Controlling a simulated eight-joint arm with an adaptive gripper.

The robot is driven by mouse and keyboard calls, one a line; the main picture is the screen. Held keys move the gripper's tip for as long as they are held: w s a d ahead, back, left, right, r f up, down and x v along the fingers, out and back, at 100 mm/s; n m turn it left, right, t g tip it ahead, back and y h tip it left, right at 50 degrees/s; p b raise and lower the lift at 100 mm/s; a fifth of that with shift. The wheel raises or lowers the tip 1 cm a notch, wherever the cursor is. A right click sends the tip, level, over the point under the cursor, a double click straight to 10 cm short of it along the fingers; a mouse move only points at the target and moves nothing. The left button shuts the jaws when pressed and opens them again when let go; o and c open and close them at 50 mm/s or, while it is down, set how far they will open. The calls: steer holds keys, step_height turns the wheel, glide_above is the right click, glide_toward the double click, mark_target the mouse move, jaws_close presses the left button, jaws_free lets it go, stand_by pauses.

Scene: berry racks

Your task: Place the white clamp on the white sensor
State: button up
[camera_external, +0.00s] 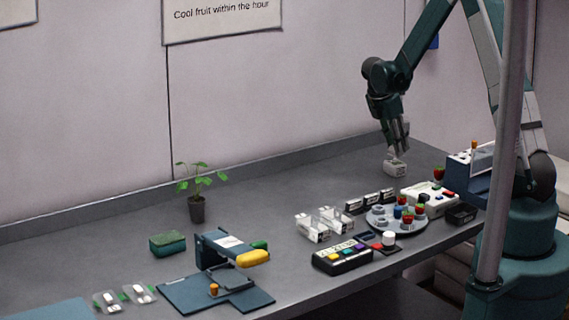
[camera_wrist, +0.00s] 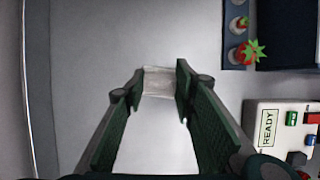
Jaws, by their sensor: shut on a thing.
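My gripper (camera_external: 398,148) points down near the back right of the table. It is shut on a small white block-like piece, which I take to be the white clamp (camera_external: 395,166). In the wrist view the piece (camera_wrist: 157,82) sits between the fingertips of my gripper (camera_wrist: 158,85). I cannot tell whether it touches the table or hangs just above it. I cannot pick out the white sensor for sure. Two small white and clear pieces, a left one (camera_external: 311,229) and a right one (camera_external: 341,222), stand near the table's middle.
A white READY box (camera_wrist: 285,125) with coloured buttons (camera_external: 429,199) stands front right of my gripper. A round grey tray (camera_external: 398,226) holds berries and cups. A button panel (camera_external: 342,257), a blue press (camera_external: 217,290) and a potted plant (camera_external: 196,207) are further left.

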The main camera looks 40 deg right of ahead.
steer(key=shift+f, duration=1.15)
steer(key=shift+f, duration=0.2)
steer(key=o, duration=0.7)
steer(key=shift+c, duration=0.2)
steer(key=shift+r, duration=0.25)
steer(key=v, duration=1.2)
steer(key=shift+a, duration=0.1)
